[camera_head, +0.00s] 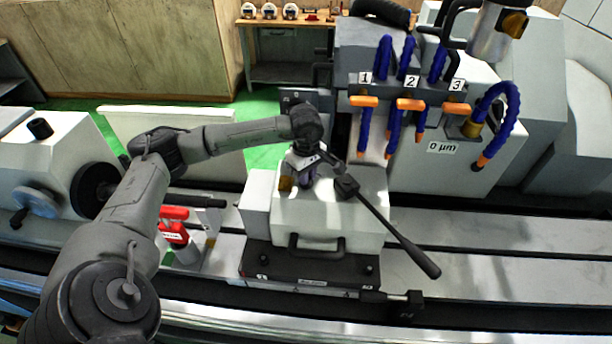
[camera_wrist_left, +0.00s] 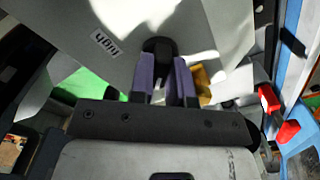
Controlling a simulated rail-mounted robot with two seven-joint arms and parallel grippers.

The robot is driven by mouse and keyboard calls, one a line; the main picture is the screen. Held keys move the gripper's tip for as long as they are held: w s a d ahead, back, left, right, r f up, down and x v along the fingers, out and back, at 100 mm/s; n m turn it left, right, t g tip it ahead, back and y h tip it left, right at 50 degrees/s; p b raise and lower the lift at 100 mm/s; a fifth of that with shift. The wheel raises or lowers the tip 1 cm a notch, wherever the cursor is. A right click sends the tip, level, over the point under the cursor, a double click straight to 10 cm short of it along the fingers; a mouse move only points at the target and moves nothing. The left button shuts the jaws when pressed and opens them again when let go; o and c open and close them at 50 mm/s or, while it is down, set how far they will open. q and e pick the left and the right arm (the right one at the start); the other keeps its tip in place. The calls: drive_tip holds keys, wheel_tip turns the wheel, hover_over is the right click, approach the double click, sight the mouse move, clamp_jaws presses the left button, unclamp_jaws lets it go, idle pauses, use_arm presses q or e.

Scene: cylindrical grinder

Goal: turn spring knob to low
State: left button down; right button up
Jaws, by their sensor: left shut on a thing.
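The spring knob (camera_wrist_left: 158,46) is small and black and sits on the pale face of the tailstock block in the left wrist view. A label reading "HIGH" (camera_wrist_left: 105,42) is upside down to its left. My left gripper (camera_wrist_left: 164,78) has its two purple fingers shut on the knob, one on each side. In the head view my left gripper (camera_head: 308,182) is at the white tailstock block (camera_head: 335,218), and it hides the knob there. No "LOW" label can be made out. My right gripper is not in view.
A long black lever (camera_head: 395,237) slants down to the right from the block, close beside my gripper. Blue coolant hoses with orange taps (camera_head: 411,104) stand behind. Red-handled parts (camera_head: 174,228) lie to the left. A handwheel (camera_head: 92,188) is at far left.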

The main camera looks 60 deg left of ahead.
use_arm(q)
drive_tip(key=shift+n, duration=0.4)
drive_tip(key=c, duration=1.1)
unclamp_jaws()
drive_tip(key=shift+r, duration=0.15)
wheel_tip(320, 180, up, 14)
drive_tip(key=shift+f+b, duration=0.2)
drive_tip(key=shift+b, duration=0.25)
